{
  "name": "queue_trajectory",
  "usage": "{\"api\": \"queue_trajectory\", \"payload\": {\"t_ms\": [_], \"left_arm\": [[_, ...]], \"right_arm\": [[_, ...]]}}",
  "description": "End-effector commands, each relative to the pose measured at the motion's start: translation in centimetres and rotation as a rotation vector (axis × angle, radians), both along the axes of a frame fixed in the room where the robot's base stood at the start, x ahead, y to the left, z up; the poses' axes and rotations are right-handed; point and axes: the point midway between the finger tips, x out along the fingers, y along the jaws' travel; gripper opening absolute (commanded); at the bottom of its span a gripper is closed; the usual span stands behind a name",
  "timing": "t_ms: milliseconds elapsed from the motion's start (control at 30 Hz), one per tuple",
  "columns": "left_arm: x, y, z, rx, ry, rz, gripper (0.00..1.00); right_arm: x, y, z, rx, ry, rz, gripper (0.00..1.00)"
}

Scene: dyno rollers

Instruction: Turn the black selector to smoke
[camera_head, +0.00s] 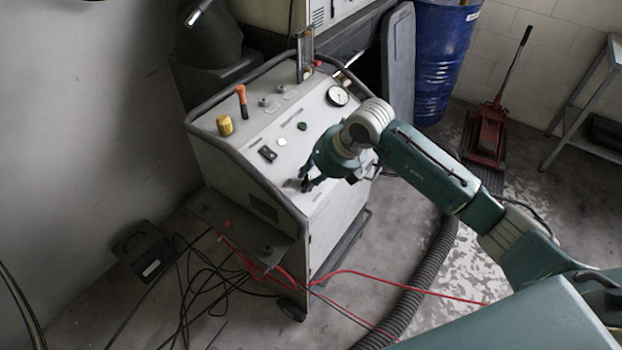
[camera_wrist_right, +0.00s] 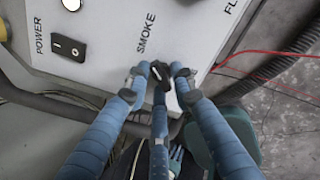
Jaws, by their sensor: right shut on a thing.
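The black selector (camera_wrist_right: 159,71) is on the pale top panel of the machine, just beside the lower end of the printed word SMOKE (camera_wrist_right: 146,33) in the right wrist view. My right gripper (camera_wrist_right: 158,80) has its blue fingers around the selector and is shut on it. The fingers cover part of the selector, and I cannot tell exactly which way it points. In the head view my right gripper (camera_head: 308,184) is at the panel's near edge, and the selector is mostly hidden there. My left gripper is not in view.
The wheeled machine (camera_head: 318,118) carries a black power switch (camera_head: 267,154), a yellow knob (camera_head: 225,125), an orange-handled lever (camera_head: 242,101) and a gauge (camera_head: 338,96). Red hoses (camera_head: 345,272) and black cables lie on the floor. A blue drum (camera_head: 442,60) and red jack (camera_head: 487,133) stand behind.

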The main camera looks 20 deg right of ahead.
Motion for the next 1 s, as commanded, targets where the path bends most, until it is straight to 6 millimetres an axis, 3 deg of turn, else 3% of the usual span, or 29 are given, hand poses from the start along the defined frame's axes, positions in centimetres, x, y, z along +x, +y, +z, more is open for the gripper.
{"api": "queue_trajectory", "payload": {"t_ms": [467,500,533,867,1000], "left_arm": [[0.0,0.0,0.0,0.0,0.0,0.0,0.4],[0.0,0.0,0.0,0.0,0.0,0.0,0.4],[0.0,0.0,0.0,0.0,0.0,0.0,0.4],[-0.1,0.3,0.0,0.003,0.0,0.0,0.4],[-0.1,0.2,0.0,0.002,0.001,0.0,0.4]], "right_arm": [[-0.4,0.5,-0.3,0.013,0.015,-0.007,0.0],[-0.4,0.5,-0.3,0.014,0.015,-0.007,0.3],[-0.4,0.5,-0.3,0.014,0.015,-0.006,0.35],[-0.2,0.1,0.2,0.009,0.007,-0.011,0.35],[-0.6,-0.4,1.6,0.009,0.002,-0.01,0.35]]}}
